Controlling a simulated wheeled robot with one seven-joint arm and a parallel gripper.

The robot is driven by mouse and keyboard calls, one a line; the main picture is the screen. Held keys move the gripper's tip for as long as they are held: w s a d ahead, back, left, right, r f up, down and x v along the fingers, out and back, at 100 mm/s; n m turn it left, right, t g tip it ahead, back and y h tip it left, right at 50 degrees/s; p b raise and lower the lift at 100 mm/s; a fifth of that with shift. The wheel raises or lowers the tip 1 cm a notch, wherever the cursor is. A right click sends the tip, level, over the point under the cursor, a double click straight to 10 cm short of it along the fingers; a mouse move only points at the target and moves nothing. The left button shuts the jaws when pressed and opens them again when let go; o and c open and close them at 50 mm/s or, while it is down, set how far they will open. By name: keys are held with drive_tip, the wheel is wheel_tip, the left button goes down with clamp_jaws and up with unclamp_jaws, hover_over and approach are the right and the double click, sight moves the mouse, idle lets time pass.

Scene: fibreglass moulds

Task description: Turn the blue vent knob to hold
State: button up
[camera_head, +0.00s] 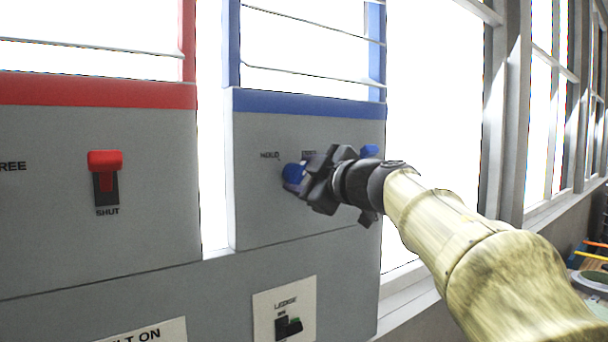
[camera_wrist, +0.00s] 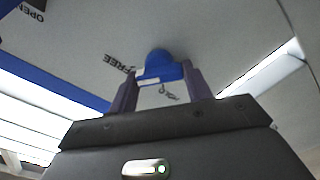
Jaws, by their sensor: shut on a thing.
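The blue vent knob (camera_head: 292,174) sits on the grey panel under the blue band. A HOLD label is above and left of it, and a second label is partly hidden by my gripper (camera_head: 306,177). In the wrist view the blue knob (camera_wrist: 161,65) is between the two fingers of my gripper (camera_wrist: 160,76), which is shut on it. A white mark shows on the knob's lower left there, near the FREE label (camera_wrist: 119,63). Another label below the knob is partly covered. I cannot tell exactly which label the mark points to.
Another blue part (camera_head: 370,151) shows behind my wrist. A red switch (camera_head: 105,162) marked SHUT is on the left panel (camera_head: 60,235). A LEDGE switch (camera_head: 288,325) is below. Windows stand behind and to the right. The panel face left of the knob is clear.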

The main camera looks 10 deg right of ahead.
drive_tip(key=n, duration=0.3)
drive_tip(key=shift+n, duration=0.3)
drive_tip(key=n, duration=0.4)
drive_tip(key=shift+f+n, duration=0.15)
drive_tip(key=shift+n, duration=0.15)
drive_tip(key=n, duration=0.4)
drive_tip(key=shift+f+n+b, duration=0.1)
drive_tip(key=shift+n+b, duration=0.2)
drive_tip(key=shift+b, duration=0.05)
drive_tip(key=shift+n+b, duration=0.6)
drive_tip(key=shift+n, duration=1.6)
drive_tip(key=o, duration=1)
